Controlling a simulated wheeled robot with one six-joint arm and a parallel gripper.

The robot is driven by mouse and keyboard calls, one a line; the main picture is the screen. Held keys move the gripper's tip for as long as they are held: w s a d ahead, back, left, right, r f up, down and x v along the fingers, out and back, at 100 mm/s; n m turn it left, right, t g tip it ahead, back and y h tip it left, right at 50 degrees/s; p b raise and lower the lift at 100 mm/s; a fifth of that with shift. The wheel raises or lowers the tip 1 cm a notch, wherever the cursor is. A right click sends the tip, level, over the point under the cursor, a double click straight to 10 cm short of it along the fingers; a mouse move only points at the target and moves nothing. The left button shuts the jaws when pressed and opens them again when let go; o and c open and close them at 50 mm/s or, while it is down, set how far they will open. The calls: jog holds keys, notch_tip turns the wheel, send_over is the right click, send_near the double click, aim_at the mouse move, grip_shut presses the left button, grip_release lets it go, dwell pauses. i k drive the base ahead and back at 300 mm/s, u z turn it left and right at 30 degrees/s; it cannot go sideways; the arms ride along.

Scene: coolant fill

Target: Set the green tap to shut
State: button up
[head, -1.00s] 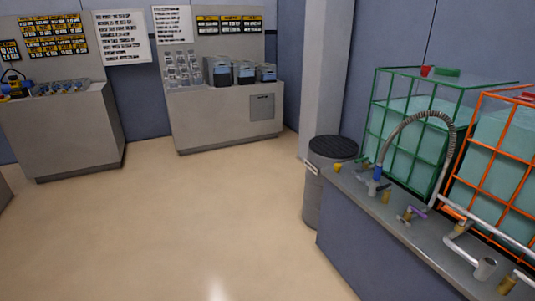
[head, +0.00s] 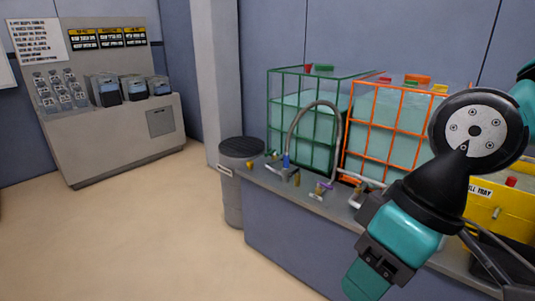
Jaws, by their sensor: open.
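A small green tap (head: 272,154) appears to be at the far left end of the grey bench, in front of the green-caged tank (head: 305,150). It is too small to tell whether its handle is set open or shut. My gripper (head: 366,245), at the end of my teal and black arm, is in the right foreground, well apart from the taps. It looks open and empty, though its fingertips are hard to make out. My arm hides part of the bench's right side.
A blue-handled tap (head: 286,160) and a purple-handled tap (head: 325,186) stand on the bench (head: 300,200). A curved hose (head: 338,128) rises behind them. An orange-caged tank (head: 400,110), a yellow tray (head: 484,207) and a grey bin (head: 232,195) are nearby. The left floor is clear.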

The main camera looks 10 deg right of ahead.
aim_at(273, 152)
jog(key=u, duration=0.4)
jog(key=i, duration=2.7)
jog(key=z, duration=0.3)
